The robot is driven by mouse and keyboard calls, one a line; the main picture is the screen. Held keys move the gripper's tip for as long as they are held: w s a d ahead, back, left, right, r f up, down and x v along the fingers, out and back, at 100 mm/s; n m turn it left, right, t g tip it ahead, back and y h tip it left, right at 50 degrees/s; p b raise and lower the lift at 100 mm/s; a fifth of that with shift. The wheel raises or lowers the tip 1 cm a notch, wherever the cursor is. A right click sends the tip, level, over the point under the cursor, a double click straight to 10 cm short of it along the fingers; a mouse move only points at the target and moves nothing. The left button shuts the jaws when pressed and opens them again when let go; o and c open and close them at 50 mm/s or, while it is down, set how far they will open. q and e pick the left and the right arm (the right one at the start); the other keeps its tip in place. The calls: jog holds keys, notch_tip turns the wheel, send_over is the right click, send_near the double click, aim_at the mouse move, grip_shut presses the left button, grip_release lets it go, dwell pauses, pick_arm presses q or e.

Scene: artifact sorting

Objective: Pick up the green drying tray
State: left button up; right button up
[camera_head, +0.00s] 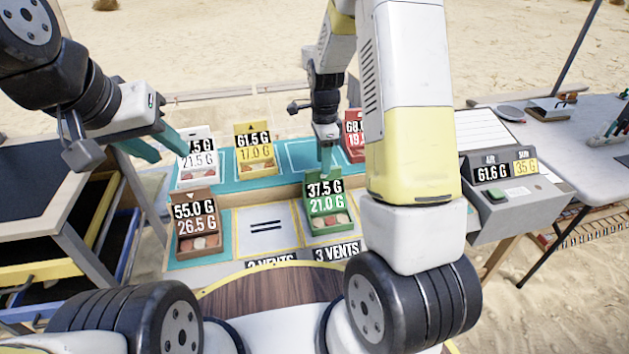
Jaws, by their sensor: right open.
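The green drying tray (311,231) stands in the front row of the sorting board, with a label reading 37.5 G and 21.0 G and small pieces in it. My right gripper (326,168) points down at the tray's upper back edge. Its teal fingers are seen nearly edge-on, and their tips overlap the top of the tray in the picture; I cannot tell if they touch it. My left gripper (172,157) is open and empty, beside the white tray (186,180) at the back left.
A brown tray (185,246) is front left, a yellow tray (243,166) back middle, and a red tray (352,152) partly hidden behind my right arm. An empty marked slot (265,240) lies left of the green tray.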

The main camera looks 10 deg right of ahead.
notch_tip(320, 180, down, 4)
jog(key=shift+f, duration=0.2)
grip_shut()
dwell(1.4)
